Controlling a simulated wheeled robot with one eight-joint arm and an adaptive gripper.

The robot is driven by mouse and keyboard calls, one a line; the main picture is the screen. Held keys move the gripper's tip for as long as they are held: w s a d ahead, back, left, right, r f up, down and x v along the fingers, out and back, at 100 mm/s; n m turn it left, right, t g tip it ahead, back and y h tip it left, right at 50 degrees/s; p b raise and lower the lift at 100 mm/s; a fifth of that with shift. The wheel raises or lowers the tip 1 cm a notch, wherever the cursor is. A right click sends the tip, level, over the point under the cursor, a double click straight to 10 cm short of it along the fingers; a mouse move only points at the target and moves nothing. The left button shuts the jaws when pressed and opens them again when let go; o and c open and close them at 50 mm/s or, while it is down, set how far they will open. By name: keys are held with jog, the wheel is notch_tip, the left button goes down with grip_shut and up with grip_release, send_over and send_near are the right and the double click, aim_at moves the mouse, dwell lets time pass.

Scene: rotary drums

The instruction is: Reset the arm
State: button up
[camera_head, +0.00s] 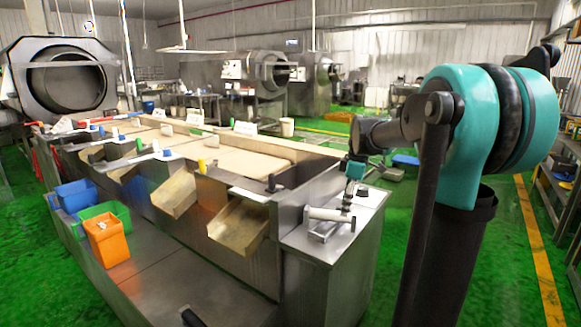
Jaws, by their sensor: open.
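My arm crosses the right side of the view, with large teal joints and a dark link reaching left. Its far end hangs down past a small teal wrist part over the end of the steel workbench (365,222). My gripper (347,203) is small and dark there, pointing down, and its fingers are hard to make out. It is open. A white cylindrical fitting (328,214) on a metal bracket is at the same spot in the picture. I cannot tell whether the gripper touches it. I see nothing held.
The long steel bench has chutes (238,226) along its front. Blue (75,196), green and orange (107,241) bins stand at left. Large rotary drums (62,82) stand behind. A rack (560,195) lines the right edge. Green floor (510,270) is clear at right.

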jog(key=s+d+f+m+t+h, duration=0.1)
jog(key=s+f+m+t, duration=0.2)
jog(key=s+f+m, duration=1.2)
jog(key=s+f, duration=0.4)
jog(key=s, duration=0.4)
jog(key=shift+s+d+f+t+h, duration=0.2)
jog(key=shift+s+f+t+h, duration=0.05)
jog(key=shift+f+t+h, duration=0.15)
